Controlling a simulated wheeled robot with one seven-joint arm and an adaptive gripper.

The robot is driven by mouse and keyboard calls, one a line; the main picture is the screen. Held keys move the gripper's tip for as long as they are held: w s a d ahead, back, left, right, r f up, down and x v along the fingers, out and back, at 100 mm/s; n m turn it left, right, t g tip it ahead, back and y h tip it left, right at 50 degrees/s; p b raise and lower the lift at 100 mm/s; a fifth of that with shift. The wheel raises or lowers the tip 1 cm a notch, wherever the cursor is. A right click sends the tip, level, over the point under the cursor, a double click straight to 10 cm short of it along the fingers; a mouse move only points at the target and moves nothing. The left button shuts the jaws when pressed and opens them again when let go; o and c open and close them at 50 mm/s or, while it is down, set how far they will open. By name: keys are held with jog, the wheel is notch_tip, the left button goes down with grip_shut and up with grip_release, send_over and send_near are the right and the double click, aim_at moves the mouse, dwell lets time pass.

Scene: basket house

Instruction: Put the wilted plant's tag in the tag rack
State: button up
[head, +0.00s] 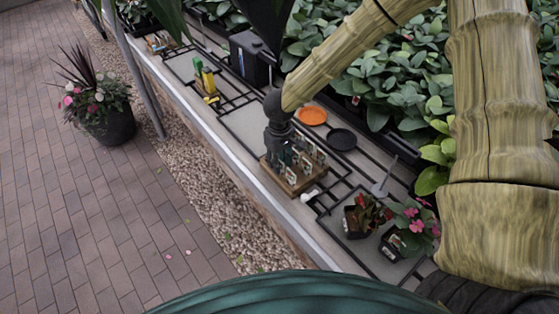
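A small potted plant with reddish, sparse leaves (369,212) stands in a black pot near the bench's front right. It looks like the wilted one, and a pale tag (350,224) shows at its pot. Beside it on the right is a green plant with pink flowers (413,224), with a pale tag (393,240) on its pot. A wooden rack (277,181) holding several upright tags stands on the bench to the left of the plants. My gripper (284,148) is dark and points down at the rack; its fingertips blend into the tags, so its opening and contents are hidden.
An orange saucer (312,115) and a black saucer (342,139) lie behind the rack. A small white object (309,196) and a trowel (381,187) are near it. A black box (249,57) and yellow-green items (206,81) are farther left. Leafy plants (370,65) line the back.

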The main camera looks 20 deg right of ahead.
jog(key=shift+r, duration=0.1)
notch_tip(320, 180, up, 12)
dwell(0.5)
